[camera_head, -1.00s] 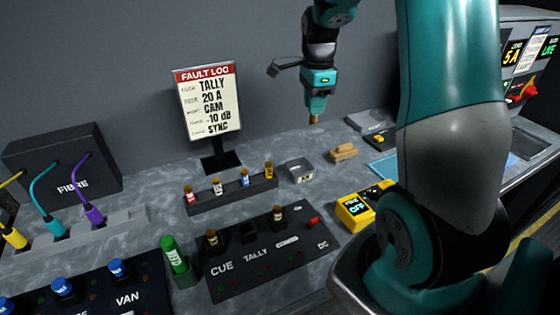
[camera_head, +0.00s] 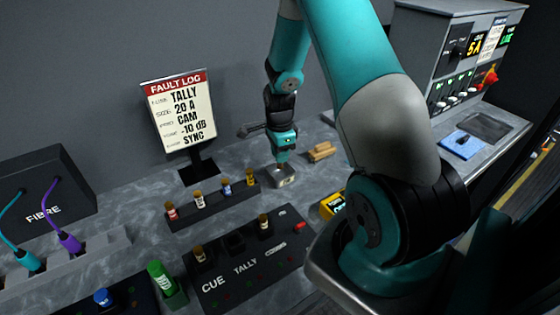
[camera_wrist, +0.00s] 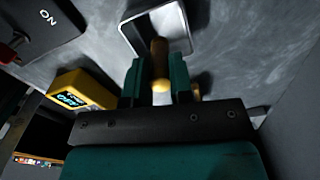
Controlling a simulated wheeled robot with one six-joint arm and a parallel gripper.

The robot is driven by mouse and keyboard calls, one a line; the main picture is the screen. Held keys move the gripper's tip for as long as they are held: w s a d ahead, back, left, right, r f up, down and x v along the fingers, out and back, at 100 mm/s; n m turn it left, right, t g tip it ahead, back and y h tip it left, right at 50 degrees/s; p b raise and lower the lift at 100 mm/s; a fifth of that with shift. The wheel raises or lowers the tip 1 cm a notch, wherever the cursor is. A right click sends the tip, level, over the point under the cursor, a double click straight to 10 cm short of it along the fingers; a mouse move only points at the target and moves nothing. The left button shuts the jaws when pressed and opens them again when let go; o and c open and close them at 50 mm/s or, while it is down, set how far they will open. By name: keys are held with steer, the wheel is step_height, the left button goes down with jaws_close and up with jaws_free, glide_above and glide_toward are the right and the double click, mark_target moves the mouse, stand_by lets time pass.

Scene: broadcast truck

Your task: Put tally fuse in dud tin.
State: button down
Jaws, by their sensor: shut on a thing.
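My gripper (camera_head: 281,160) points down, shut on the tally fuse, a small brown-and-tan cylinder (camera_wrist: 160,60) between its fingers in the wrist view. The dud tin (camera_head: 291,182) is a small open metal box on the counter. The fuse's lower end is at or just above the tin's opening; I cannot tell whether it touches the floor. In the wrist view the tin (camera_wrist: 187,32) lies beyond the fuse tip. On the fuse panel (camera_head: 215,285) the TALLY socket (camera_head: 235,241) is empty, with brown fuses standing on either side of it.
A rack of coloured fuses (camera_head: 212,203) stands left of the tin, with the fault log sign (camera_head: 180,112) behind. Tan cylinders (camera_head: 321,152) lie to its right. A yellow meter (camera_head: 332,204) is nearer me, partly hidden by my arm.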

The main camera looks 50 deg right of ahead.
mark_target(280, 168)
steer(key=shift+f+p, duration=0.35)
steer(key=shift+f, duration=1.65)
steer(key=shift+f, duration=0.2)
steer(key=c, duration=1)
jaws_free()
steer(key=shift+r, duration=0.2)
